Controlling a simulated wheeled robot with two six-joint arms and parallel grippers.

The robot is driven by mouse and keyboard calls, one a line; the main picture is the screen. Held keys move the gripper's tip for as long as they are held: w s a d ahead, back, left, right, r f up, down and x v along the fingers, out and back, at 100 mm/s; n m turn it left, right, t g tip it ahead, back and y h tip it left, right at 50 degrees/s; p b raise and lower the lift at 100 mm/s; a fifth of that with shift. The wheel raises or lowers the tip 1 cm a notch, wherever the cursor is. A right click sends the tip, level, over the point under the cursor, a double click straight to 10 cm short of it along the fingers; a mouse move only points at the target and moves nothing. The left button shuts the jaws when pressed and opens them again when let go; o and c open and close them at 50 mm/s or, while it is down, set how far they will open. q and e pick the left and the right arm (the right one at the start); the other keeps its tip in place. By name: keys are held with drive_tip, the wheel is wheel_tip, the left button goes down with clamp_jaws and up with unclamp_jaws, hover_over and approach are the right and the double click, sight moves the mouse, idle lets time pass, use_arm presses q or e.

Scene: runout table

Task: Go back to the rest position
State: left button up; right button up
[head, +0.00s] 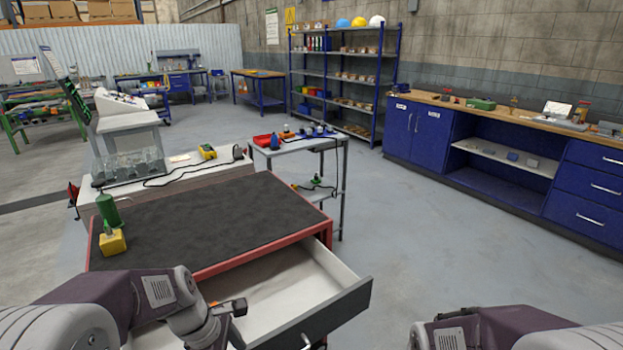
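My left arm comes in from the lower left and bends down in front of the cabinet. Its gripper (230,315) is small and dark at the drawer's left side, with a small orange patch on it. I cannot tell whether it is open or shut, or whether the orange is part of it. My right arm (510,328) shows only as a purple and grey link at the bottom right; its gripper is out of view. The drawer (345,296) of the red cabinet is pulled open, its visible white inside empty. Its left part is hidden behind my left arm.
The cabinet's dark top (215,222) holds a green cylinder (109,210) and a yellow block (112,241) at the left. A grey side table (310,143) stands behind. A blue workbench (500,150) lines the right wall. Floor between is clear.

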use_arm(q)
drive_tip(key=s+a+f+m+y+b, duration=0.25)
drive_tip(key=s+f+m, duration=0.45)
drive_tip(key=m, duration=0.7)
wheel_tip(320, 180, up, 13)
drive_tip(key=w+m+p, duration=0.2)
drive_tip(key=m+p, duration=0.2)
drive_tip(key=p, duration=1)
drive_tip(key=shift+d, duration=0.2)
use_arm(e)
wheel_tip(320, 180, up, 11)
drive_tip(key=shift+f, duration=0.15)
use_arm(q)
drive_tip(key=shift+f, duration=0.1)
